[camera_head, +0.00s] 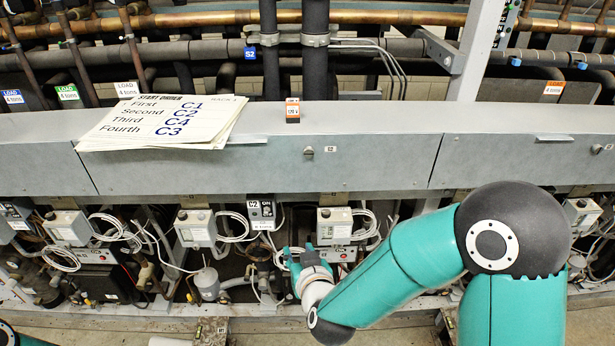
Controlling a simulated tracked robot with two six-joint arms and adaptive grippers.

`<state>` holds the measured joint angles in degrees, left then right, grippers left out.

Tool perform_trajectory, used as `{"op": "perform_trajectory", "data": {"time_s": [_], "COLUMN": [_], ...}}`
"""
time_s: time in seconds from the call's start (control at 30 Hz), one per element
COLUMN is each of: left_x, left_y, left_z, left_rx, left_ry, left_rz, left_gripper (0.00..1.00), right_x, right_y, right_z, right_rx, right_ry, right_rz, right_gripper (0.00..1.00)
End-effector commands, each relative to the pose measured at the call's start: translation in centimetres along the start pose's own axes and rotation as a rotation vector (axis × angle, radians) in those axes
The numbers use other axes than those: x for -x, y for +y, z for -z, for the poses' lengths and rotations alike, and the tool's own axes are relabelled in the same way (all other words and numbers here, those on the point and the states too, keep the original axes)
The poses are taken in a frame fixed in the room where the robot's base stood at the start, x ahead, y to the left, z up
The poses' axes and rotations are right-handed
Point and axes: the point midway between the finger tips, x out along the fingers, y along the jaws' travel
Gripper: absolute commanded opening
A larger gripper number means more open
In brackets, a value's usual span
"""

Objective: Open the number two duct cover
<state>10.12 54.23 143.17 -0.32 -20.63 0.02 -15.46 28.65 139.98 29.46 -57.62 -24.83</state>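The grey duct runs across the view with its front split into several covers. The middle cover (230,165) has a small knob (308,150) and a small label beside it that is too small to read surely. It lies flat and closed against the duct. My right gripper (305,252) is below this cover, in front of the compressor parts, and touches neither cover nor knob. Its teal fingers look spread with nothing clear between them, though the dark background hides part of them. My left gripper is not in view.
A stack of paper sheets (165,122) lies on the duct top, overhanging the middle cover's upper left edge. A C2 switch box (261,213), grey boxes (196,228) and looped cables crowd the space below.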

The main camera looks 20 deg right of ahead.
Motion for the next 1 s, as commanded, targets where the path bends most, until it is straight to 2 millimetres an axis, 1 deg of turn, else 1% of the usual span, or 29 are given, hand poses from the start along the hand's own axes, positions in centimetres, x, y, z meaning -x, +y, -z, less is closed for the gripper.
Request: {"op": "perform_trajectory", "data": {"time_s": [0.03,0.1,0.2,0.3,0.43,0.57,0.77,0.97,1.0], "left_x": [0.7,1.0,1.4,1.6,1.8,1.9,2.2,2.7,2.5], "left_y": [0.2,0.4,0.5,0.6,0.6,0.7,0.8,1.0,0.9], "left_z": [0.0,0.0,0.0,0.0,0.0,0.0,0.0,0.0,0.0], "left_rx": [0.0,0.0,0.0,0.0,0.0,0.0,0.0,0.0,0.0], "left_ry": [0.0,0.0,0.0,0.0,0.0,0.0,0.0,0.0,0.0], "left_rz": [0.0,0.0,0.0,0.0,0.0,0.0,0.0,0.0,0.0], "left_gripper": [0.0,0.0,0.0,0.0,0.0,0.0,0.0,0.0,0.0], "right_x": [1.5,3.4,6.0,8.1,9.3,8.9,6.8,4.2,3.6], "right_y": [-0.4,-0.3,0.1,0.5,0.9,1.2,1.8,2.4,2.5], "right_z": [4.2,8.5,13.0,15.8,17.4,17.9,18.8,20.2,20.2], "right_rx": [0.006,0.011,0.01,0.004,-0.001,-0.002,-0.002,-0.003,-0.003], "right_ry": [0.097,0.206,0.323,0.395,0.436,0.443,0.44,0.44,0.44], "right_rz": [-0.025,-0.073,-0.136,-0.185,-0.22,-0.228,-0.229,-0.227,-0.226], "right_gripper": [0.4,0.4,0.4,0.4,0.4,0.4,0.4,0.4,0.4]}}
